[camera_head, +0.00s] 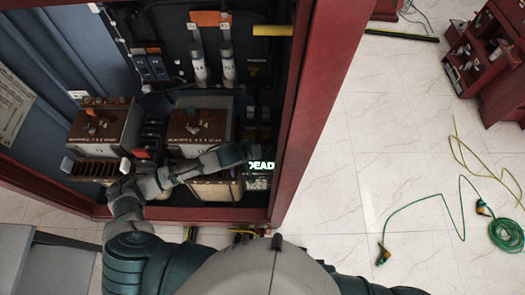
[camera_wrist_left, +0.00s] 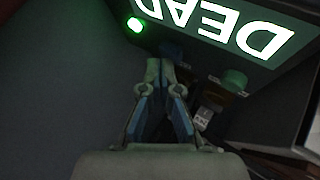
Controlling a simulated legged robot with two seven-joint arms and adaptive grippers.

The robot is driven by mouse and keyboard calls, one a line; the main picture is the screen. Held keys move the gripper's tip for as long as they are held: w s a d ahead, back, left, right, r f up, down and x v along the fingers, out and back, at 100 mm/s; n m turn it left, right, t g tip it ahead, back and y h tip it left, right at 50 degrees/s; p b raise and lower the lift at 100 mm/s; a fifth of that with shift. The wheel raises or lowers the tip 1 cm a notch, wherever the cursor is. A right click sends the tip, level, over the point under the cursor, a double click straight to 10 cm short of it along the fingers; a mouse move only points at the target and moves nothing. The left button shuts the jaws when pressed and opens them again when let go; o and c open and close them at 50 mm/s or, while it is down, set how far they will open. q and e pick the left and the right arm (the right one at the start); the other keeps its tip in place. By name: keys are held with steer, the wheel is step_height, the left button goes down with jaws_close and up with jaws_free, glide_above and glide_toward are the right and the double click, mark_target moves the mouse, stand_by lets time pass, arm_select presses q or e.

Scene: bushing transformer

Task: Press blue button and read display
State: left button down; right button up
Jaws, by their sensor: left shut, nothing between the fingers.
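The display (camera_head: 261,166) in the cabinet reads "DEAD" in bright letters. In the left wrist view the same display (camera_wrist_left: 215,22) shows upside down and close. Below it, a dark blue button (camera_wrist_left: 172,49) sits just beyond my fingertips, dim and partly hidden; I cannot tell whether they touch. My left gripper (camera_wrist_left: 160,65) is shut and empty, with its tips pointing at the panel. In the head view my left gripper (camera_head: 240,154) is beside the display, at its left. My right gripper is not in view.
A lit green lamp (camera_wrist_left: 135,24) and a green button (camera_wrist_left: 235,80) flank the blue one. The red cabinet frame (camera_head: 312,100) stands right of the display. Brown-topped transformer blocks (camera_head: 200,127) fill the cabinet. A green cable (camera_head: 505,234) lies on the open tiled floor.

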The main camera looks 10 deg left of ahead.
mark_target(269, 154)
arm_select(q)
steer(key=shift+d+f, duration=0.1)
steer(key=shift+d, duration=1.2)
steer(key=shift+a+f, duration=0.25)
steer(key=shift+a, duration=0.9)
steer(key=shift+d+r+p, duration=0.3)
steer(key=shift+d+r, duration=0.05)
steer(key=shift+d, duration=0.45)
steer(key=shift+d+r+p, duration=0.25)
steer(key=shift+r+p, duration=0.15)
steer(key=shift+p, duration=0.15)
steer(key=shift+a+r+p, duration=0.3)
steer(key=shift+a+p, duration=0.1)
steer(key=shift+a+f, duration=0.1)
steer(key=shift+a, duration=0.4)
steer(key=shift+d+r+p, duration=0.3)
steer(key=shift+d+r, duration=0.05)
steer(key=shift+d, duration=0.1)
step_height(269, 154, up, 4)
steer(key=p, duration=0.5)
steer(key=shift+a+r, duration=0.1)
steer(key=shift+a, duration=0.05)
steer(key=shift+a+r, duration=0.15)
steer(key=shift+a, duration=0.05)
steer(key=shift+d, duration=0.55)
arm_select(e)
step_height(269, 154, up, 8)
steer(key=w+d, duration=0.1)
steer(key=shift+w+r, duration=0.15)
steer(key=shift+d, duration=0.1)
